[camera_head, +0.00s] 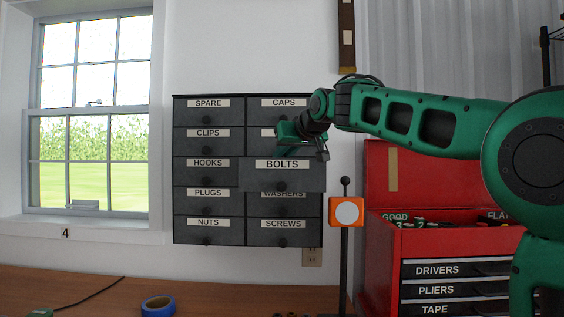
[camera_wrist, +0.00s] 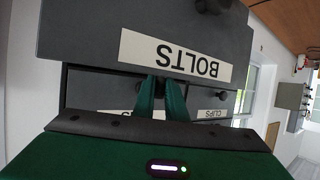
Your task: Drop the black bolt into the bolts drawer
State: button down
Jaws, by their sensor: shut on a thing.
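The bolts drawer (camera_head: 305,178) is in the right column of the dark cabinet in the head view. Its front stands out from its neighbours, so it is pulled open. Its label shows upside down on the drawer front (camera_wrist: 85,35) in the wrist view. My gripper (camera_head: 286,130) is at the cabinet, just above the bolts drawer front and in front of the drawer over it. In the wrist view its green fingers (camera_wrist: 161,88) are closed on a small dark thing, seemingly the black bolt (camera_wrist: 160,86), mostly hidden between them. The drawer's inside is not visible.
The other cabinet drawers look closed, including the washers drawer (camera_head: 300,205) below. A black post with an orange box (camera_head: 346,211) stands right of the cabinet, beside a red tool chest (camera_head: 383,255). Blue tape (camera_head: 158,306) lies on the wooden bench (camera_head: 240,293).

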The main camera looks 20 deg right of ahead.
jog(key=shift+f, duration=0.4)
jog(key=shift+f, duration=0.4)
jog(key=c, duration=1.8)
grip_release()
jog(key=shift+r, duration=0.15)
jog(key=v, duration=1.2)
